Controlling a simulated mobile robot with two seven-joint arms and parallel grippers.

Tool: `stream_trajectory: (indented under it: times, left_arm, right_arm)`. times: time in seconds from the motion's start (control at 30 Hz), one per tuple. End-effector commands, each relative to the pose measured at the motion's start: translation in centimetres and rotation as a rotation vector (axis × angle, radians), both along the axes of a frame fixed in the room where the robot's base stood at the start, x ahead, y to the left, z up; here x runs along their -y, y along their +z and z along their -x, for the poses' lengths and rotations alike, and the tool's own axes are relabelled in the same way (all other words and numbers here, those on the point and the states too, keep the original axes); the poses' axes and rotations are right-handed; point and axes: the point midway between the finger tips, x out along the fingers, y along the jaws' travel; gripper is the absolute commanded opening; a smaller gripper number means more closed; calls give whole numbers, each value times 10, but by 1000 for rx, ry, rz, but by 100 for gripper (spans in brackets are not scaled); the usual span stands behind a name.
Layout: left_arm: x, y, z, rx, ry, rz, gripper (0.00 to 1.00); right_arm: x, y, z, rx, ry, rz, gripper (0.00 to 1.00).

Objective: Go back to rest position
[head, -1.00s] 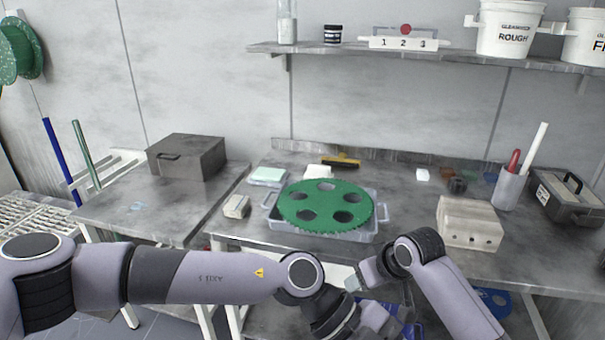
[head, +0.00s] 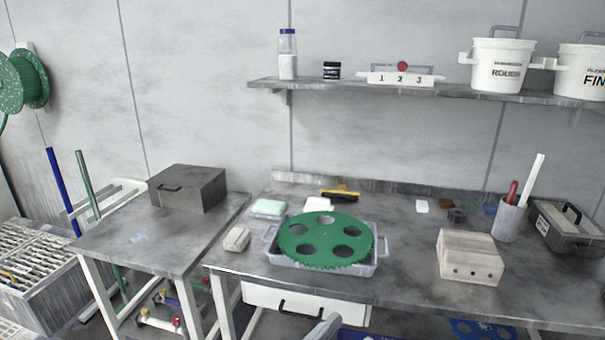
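A green toothed disc (head: 326,226) with several round holes lies on a clear tray (head: 275,254) on the workbench. Neither of my grippers shows in the head view. Only a small grey piece, likely part of one of my arms, shows at the bottom edge in front of the drawer. Whether my grippers are open or shut is hidden.
A dark box (head: 187,187) stands on the left table (head: 110,213). A shelf (head: 350,86) with buckets hangs above.

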Motion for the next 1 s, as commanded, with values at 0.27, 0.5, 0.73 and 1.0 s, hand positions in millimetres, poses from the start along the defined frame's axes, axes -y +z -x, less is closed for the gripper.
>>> stream_trajectory:
  times: [0.27, 0.5, 0.73, 1.0]
  left_arm:
    - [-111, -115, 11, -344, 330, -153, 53]
    - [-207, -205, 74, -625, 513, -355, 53]
    - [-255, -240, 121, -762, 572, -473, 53]
    - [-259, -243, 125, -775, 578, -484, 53]
  right_arm:
    - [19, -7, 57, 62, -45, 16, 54]
    - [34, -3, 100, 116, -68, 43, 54]
    - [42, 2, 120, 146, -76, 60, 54]
    - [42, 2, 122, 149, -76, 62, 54]
